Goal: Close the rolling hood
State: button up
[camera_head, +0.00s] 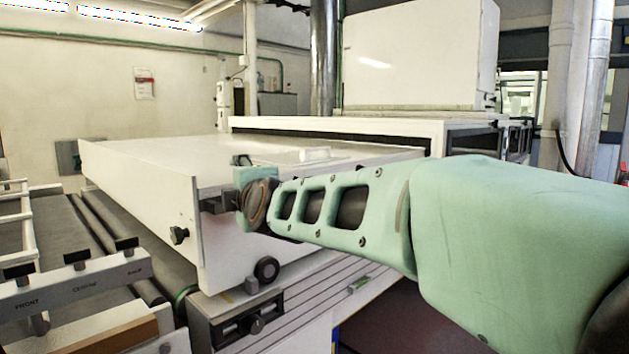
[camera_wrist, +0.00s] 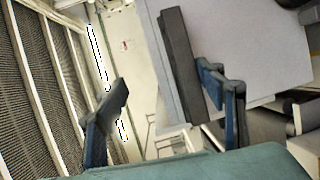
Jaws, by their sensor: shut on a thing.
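The rolling hood (camera_head: 140,195) is a long white box-like cover with a small black wheel (camera_head: 266,270) low on its near end. A dark handle bar (camera_head: 214,204) sits on its near end face. My gripper (camera_head: 228,197) is at this handle, and my green arm reaches in from the right. In the wrist view, the dark bar (camera_wrist: 180,62) runs along the grey hood panel (camera_wrist: 222,50) between the fingers of my gripper (camera_wrist: 166,88), closer to the right one. My gripper is shut on the handle. The finger contact is partly hidden in the head view.
A white tunnel housing (camera_head: 345,126) with a dark slot stands behind the hood, with a white cabinet (camera_head: 418,55) on top. A dark conveyor bed (camera_head: 60,237) and a labelled rail (camera_head: 85,284) with black knobs lie at the left. The hood's wheel is near a slatted side panel (camera_head: 305,300).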

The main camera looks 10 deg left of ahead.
jog(key=shift+t, duration=0.3)
jog(key=s+r, duration=0.1)
jog(key=r, duration=0.1)
jog(key=s+d+r, duration=0.1)
jog(key=shift+s+d+r, duration=0.1)
jog(key=shift+s+r, duration=0.1)
jog(key=shift+r, duration=0.15)
jog(key=shift+c, duration=1.1)
jog(key=shift+s+d+f+p, duration=0.15)
jog(key=shift+s+d+p, duration=0.1)
jog(key=shift+p, duration=0.1)
jog(key=shift+c, duration=0.4)
jog(key=v, duration=0.7)
jog(key=shift+s+d+f+p, duration=0.3)
jog(key=shift+s+f, duration=0.05)
jog(key=shift+w+f, duration=0.1)
